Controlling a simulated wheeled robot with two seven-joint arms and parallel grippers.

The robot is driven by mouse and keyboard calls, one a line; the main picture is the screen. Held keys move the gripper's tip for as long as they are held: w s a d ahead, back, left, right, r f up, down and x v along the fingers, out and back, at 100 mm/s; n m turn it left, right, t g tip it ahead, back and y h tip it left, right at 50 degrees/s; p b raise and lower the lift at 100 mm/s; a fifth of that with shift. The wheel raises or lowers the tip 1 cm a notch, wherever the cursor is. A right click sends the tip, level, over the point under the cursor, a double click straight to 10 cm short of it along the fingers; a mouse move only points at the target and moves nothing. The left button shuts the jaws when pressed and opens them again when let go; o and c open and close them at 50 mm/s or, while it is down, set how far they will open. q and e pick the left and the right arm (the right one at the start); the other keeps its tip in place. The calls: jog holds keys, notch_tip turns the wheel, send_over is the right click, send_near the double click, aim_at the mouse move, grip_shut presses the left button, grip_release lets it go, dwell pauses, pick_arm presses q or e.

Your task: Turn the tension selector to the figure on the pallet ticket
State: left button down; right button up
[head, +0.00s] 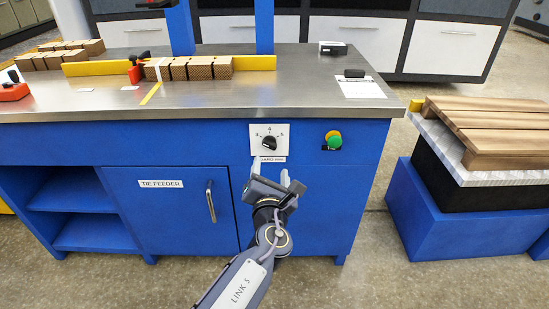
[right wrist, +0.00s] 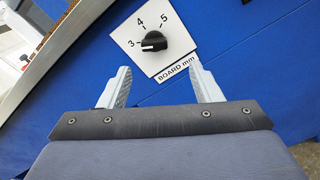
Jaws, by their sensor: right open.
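The selector is a black knob (right wrist: 153,41) on a white plate (right wrist: 178,30) marked 3, 4, 5 and "BOARD mm" in the right wrist view. Its white pointer mark appears to face the 3. In the head view the knob (head: 269,142) is on the blue cabinet front. My right gripper (head: 270,172) is open and empty just below the plate; in the right wrist view its fingers (right wrist: 158,72) are spread, short of the knob. A white paper (head: 361,89) lies on the bench at right, its print unreadable; I cannot tell whether it is the pallet ticket. My left gripper is not in view.
A door handle (head: 210,201) is at left.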

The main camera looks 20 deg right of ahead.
aim_at(269, 147)
jog(key=x, duration=0.7)
jog(key=shift+w+a+r, duration=0.15)
jog(key=shift+w+r, duration=0.15)
jog(key=shift+w, duration=0.15)
jog(key=c, duration=1)
jog(key=m, duration=1.1)
jog(key=shift+m, duration=0.3)
